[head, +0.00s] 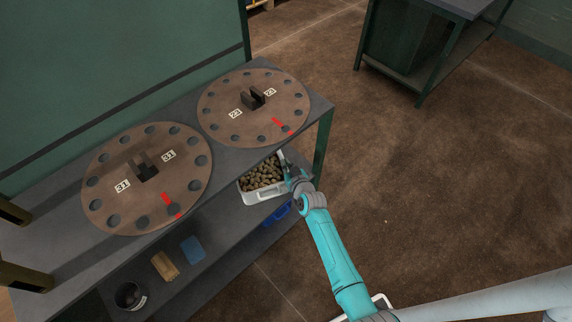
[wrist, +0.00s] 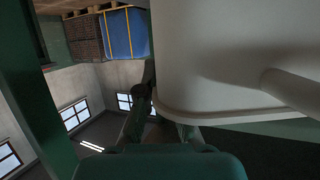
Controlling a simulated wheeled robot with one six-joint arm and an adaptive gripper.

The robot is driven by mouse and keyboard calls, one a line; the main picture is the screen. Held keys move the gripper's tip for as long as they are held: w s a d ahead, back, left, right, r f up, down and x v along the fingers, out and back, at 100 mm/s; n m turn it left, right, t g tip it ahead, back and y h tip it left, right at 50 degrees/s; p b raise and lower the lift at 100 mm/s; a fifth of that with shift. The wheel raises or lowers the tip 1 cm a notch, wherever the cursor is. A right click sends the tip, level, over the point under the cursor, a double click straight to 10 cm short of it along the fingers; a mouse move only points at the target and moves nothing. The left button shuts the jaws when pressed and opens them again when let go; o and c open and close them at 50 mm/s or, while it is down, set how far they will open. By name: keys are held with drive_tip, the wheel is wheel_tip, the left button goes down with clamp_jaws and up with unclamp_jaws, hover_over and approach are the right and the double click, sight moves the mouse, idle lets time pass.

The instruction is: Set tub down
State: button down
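The tub (head: 264,196) is a white container filled with brown lumps. In the head view it is at the bench's front edge, partly under the top. I cannot tell whether it touches the lower shelf. My gripper (head: 289,172) is at the tub's right side. In the wrist view the tub's pale wall (wrist: 220,60) and a rounded bar fill the upper right. My gripper's dark fingers (wrist: 163,112) are on either side of the tub's edge and look closed on it. The exact contact is partly hidden.
The grey bench (head: 62,217) carries two brown round plates with holes and red marks, one left (head: 148,205) and one right (head: 255,122). A blue item (head: 277,214), a blue block (head: 192,249), a tan block (head: 165,265) and a dark can (head: 130,296) are lower down. Open floor lies right.

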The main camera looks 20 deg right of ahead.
drive_tip(key=shift+w+r, duration=0.1)
drive_tip(key=c, duration=1.3)
unclamp_jaws()
drive_tip(key=v, duration=1.2)
